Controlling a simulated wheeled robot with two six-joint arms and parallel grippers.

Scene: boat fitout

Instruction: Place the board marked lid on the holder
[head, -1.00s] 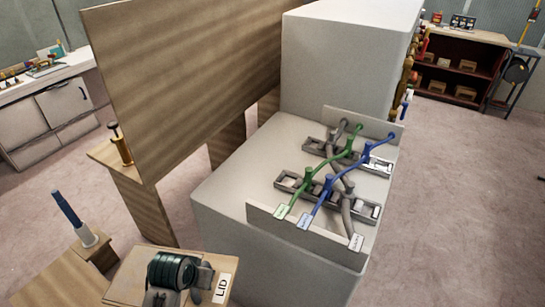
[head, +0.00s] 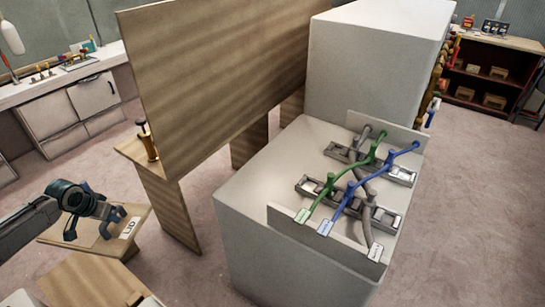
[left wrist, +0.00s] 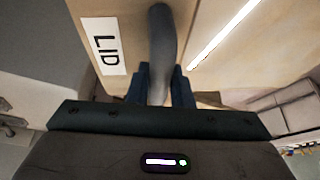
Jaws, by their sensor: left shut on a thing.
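The lid board (head: 118,242) is a flat wooden panel with a white label reading LID (head: 129,228). It is at the left of the head view, held by my left gripper (head: 93,219), which reaches in from the left. In the left wrist view the gripper (left wrist: 158,88) is shut on a grey bar-like handle (left wrist: 162,40) beside the label (left wrist: 104,47). I cannot clearly identify the holder; my gripper and the board cover part of that area. My right gripper is not in view.
A wooden surface (head: 85,284) lies in front of the board. A tall wooden panel (head: 225,85) and a post with a brass fitting (head: 149,145) stand to its right. A white block (head: 280,215) carries green, blue and grey cables. Open floor (head: 185,262) lies between.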

